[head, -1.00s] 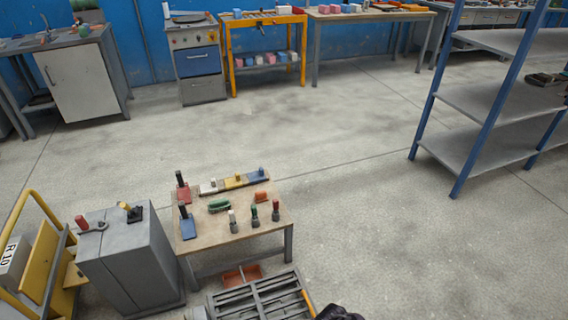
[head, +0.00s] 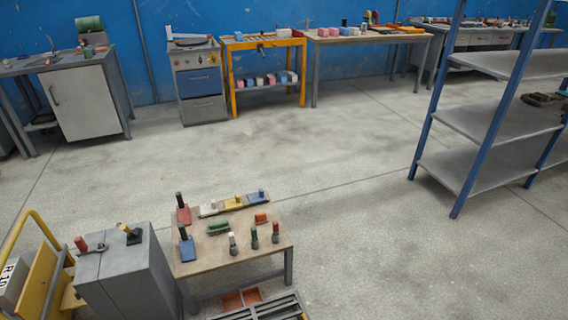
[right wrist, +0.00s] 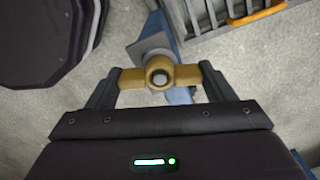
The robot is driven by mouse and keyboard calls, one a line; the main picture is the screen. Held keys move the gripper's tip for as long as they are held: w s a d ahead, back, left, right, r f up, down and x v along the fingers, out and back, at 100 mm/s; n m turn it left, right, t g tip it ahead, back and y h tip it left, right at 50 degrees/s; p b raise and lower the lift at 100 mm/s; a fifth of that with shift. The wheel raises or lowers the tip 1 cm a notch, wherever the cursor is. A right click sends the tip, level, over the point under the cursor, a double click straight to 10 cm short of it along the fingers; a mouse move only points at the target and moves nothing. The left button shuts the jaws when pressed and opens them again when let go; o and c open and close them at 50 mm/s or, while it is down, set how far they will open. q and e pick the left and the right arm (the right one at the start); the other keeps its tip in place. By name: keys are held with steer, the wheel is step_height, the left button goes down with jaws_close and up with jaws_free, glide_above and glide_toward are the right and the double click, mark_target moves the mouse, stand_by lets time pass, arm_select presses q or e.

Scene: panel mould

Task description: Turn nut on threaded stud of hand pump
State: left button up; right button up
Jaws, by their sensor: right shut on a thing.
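In the right wrist view, a brass-coloured nut with two side wings (right wrist: 186,75) sits around the pale end of the threaded stud (right wrist: 159,80). My right gripper (right wrist: 160,76) is shut on the nut, one finger at the outer end of each wing. Behind the nut is a blue and grey body (right wrist: 155,45), apparently the hand pump, mostly hidden by the nut and gripper. The head view shows neither the nut nor the pump clearly. My left gripper is not in view.
A low wooden table (head: 225,262) holds several small coloured tools. A grey cabinet (head: 125,270) stands left of it. A slatted grey rack with an orange handle (right wrist: 225,18) is beyond the pump. Blue-framed shelving (head: 475,165) stands right. Open floor lies between.

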steer(key=shift+d+m, duration=0.1)
steer(key=shift+m, duration=0.7)
steer(key=o, duration=1.1)
steer(key=shift+r, duration=0.1)
step_height(320, 180, up, 8)
steer(key=p, duration=0.2)
steer(key=shift+p, duration=0.4)
steer(key=shift+f, duration=0.2)
